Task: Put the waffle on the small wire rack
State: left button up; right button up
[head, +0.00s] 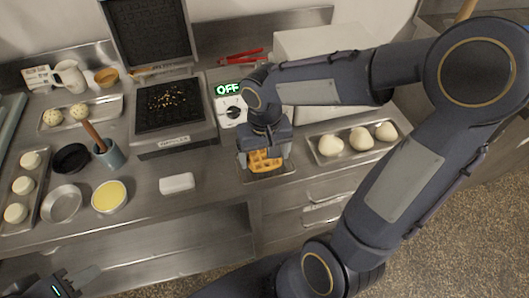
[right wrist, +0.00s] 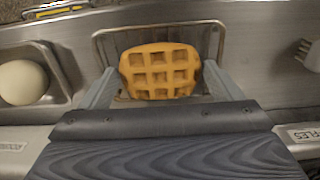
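The golden square waffle (head: 265,161) is at the tips of my right gripper (head: 264,156), over the small wire rack (head: 283,175) on the counter. In the right wrist view, the waffle (right wrist: 159,72) lies flat between the two fingers (right wrist: 160,75), whose tips meet its left and right edges. The thin wire rim of the rack (right wrist: 222,38) shows around and behind it. I cannot tell whether the waffle's underside touches the rack. My left gripper (head: 75,282) is at the bottom left, away from these things; its finger gap is unclear.
A tray of dough balls (head: 344,158) stands right of the rack. The open waffle iron (head: 168,105) and a control box reading OFF (head: 229,110) are to the left.

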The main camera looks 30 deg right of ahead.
aim_at(265, 157)
jog(key=shift+o, duration=1.3)
notch_tip(265, 157, up, 12)
jog(key=p, duration=0.1)
jog(key=s+f+t+y, duration=0.2)
jog(key=s, duration=0.3)
jog(key=s+f+n+t+y, duration=0.1)
jog(key=s+f+t, duration=0.1)
jog(key=s, duration=0.4)
jog(key=shift+s+a+f+t+y, duration=0.25)
jog(key=shift+a+t+y, duration=0.2)
jog(key=shift+t, duration=0.35)
